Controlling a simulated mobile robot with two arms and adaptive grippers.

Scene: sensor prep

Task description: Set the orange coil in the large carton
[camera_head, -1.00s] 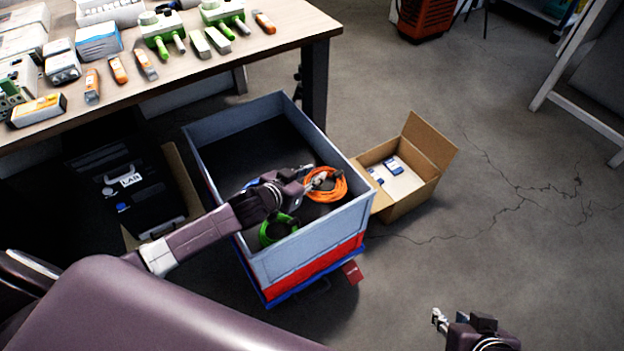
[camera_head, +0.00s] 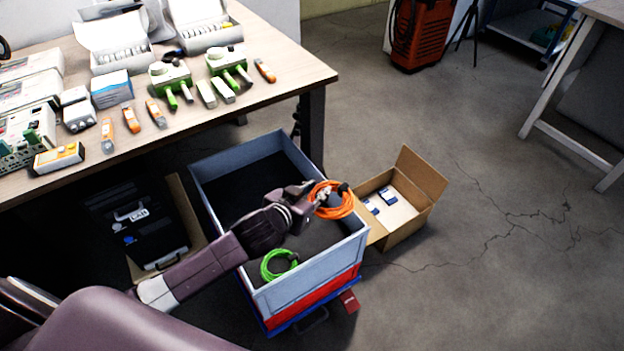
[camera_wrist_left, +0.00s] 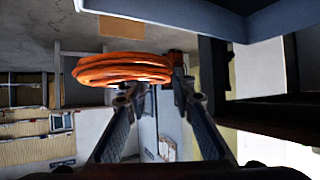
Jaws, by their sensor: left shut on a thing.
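The orange coil (camera_head: 342,208) is in my left gripper (camera_head: 318,194), held over the right side of a grey-blue bin at rim height or a little above it. The left wrist view shows the orange coil (camera_wrist_left: 120,69) at the tips of my left gripper (camera_wrist_left: 165,85), whose fingers are shut on it. An open cardboard carton (camera_head: 424,183) stands on the floor to the right of the bin, its flaps up, with white and blue items inside. My right gripper is out of view.
The grey-blue bin (camera_head: 240,158) on a red and blue base holds a green coil (camera_head: 277,265). A wooden table (camera_head: 285,55) with tools is behind. A black case (camera_head: 140,225) stands by brown cardboard (camera_head: 185,200) at left. Floor right of the carton is clear.

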